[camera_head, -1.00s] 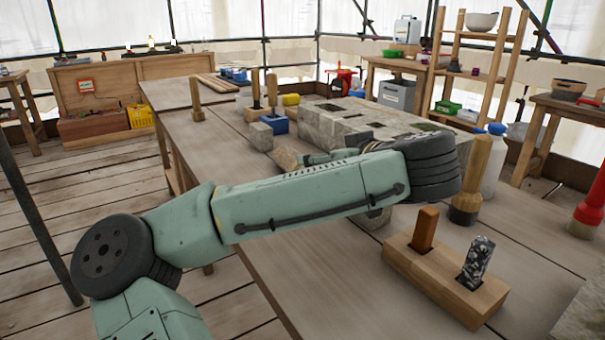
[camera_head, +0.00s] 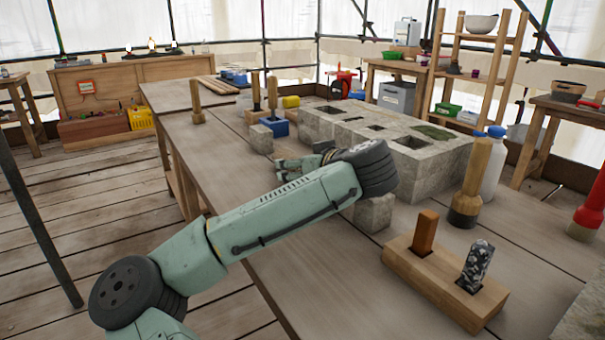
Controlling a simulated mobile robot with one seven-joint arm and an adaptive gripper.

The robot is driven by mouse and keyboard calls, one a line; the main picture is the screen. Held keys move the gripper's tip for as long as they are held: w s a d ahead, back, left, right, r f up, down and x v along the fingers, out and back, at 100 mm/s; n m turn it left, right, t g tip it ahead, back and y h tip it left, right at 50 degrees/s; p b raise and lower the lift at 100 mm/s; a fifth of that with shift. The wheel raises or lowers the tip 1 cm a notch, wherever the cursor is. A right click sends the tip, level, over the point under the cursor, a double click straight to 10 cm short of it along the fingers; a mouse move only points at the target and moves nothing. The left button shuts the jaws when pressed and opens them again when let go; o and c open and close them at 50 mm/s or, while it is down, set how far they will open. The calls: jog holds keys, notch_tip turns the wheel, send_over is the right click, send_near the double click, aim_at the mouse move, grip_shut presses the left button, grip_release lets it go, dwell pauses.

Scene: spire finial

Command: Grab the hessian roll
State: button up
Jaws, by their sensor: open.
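My gripper (camera_head: 284,170) is at the near left end of the stone block, low over the workbench. Its fingers point left and look apart, with nothing clearly seen between them. I cannot make out the hessian roll for certain in this view. The spot around my gripper, where a tan piece showed earlier, is largely covered by my gripper and arm.
A stone block with square holes (camera_head: 440,156) fills the bench's middle. Small grey stones (camera_head: 262,138) and (camera_head: 371,212) sit near it. A mallet (camera_head: 470,182) and a wooden holder (camera_head: 440,277) stand at right.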

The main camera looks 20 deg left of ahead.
jog(key=shift+w+a, duration=0.1)
jog(key=shift+a, duration=0.05)
jog(key=shift+c, duration=0.6)
jog(key=c, duration=1.4)
